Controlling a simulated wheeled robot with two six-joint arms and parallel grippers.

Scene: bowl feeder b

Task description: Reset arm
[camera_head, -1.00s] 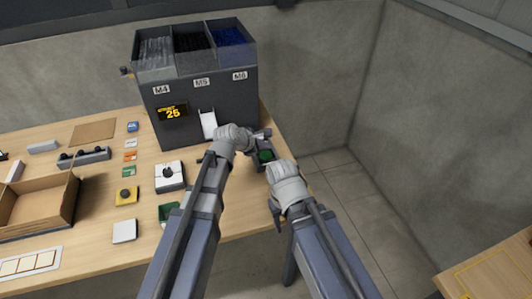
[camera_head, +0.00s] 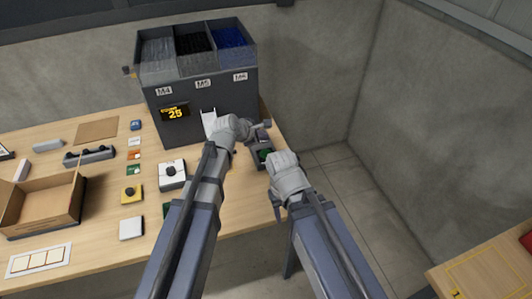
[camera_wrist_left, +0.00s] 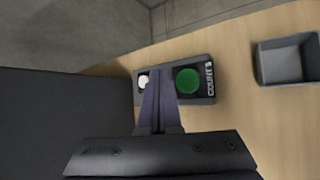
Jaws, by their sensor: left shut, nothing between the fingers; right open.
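A small dark control box with a green button (camera_wrist_left: 187,81), a white knob (camera_wrist_left: 144,82) and a count label lies on the wooden table beside the dark feeder. In the head view the green button (camera_head: 265,155) shows between my two arms. My left gripper (camera_head: 262,125) is shut and empty beside the feeder's front right corner. In the left wrist view its closed fingers (camera_wrist_left: 158,100) overlap the box between knob and button; whether they touch it I cannot tell. My right gripper (camera_head: 283,160) is open and lower, close to the box at the table's right edge; its fingers are mostly hidden.
A grey tray (camera_wrist_left: 288,60) stands right of the control box in the wrist view. A cardboard box (camera_head: 40,205) and several small blocks occupy the table's left.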

